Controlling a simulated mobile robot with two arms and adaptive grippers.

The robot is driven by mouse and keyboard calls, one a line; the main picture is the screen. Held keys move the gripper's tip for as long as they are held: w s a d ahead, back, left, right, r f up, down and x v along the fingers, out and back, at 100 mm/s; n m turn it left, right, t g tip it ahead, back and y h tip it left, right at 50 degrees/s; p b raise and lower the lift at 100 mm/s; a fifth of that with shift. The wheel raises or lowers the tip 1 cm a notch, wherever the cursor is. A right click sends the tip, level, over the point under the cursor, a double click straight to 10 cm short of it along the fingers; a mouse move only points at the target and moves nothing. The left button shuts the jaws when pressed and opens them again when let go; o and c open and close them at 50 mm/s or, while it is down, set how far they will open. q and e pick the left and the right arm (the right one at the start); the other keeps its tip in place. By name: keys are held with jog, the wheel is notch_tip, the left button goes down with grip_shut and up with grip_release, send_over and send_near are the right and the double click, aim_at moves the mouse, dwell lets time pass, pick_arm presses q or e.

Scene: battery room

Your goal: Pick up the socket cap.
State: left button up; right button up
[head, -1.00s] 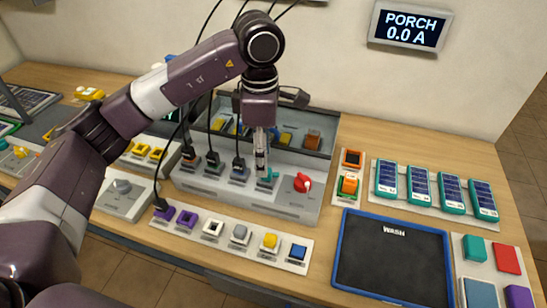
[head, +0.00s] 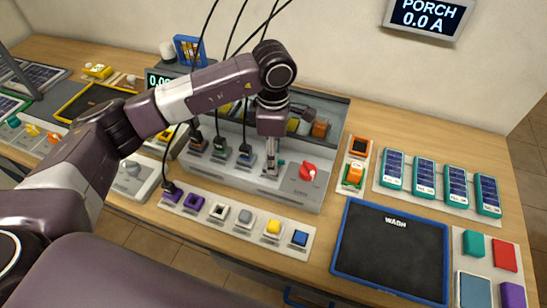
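My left gripper (head: 273,169) points down over the rightmost socket of the grey control panel (head: 254,190), just left of the red knob (head: 307,172). Its fingers look close together. A small teal piece, which looks like the socket cap (head: 281,163), shows at the fingertips, mostly hidden by them. I cannot tell whether the fingers grip it or only stand beside it. My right gripper is not in view.
A strip of coloured caps (head: 233,225) lies in front. A blue-framed wash board (head: 390,250) and teal solar modules (head: 424,177) are at right.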

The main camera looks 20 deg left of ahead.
pick_arm(q)
jog(key=c, duration=1)
jog(key=shift+r, duration=0.1)
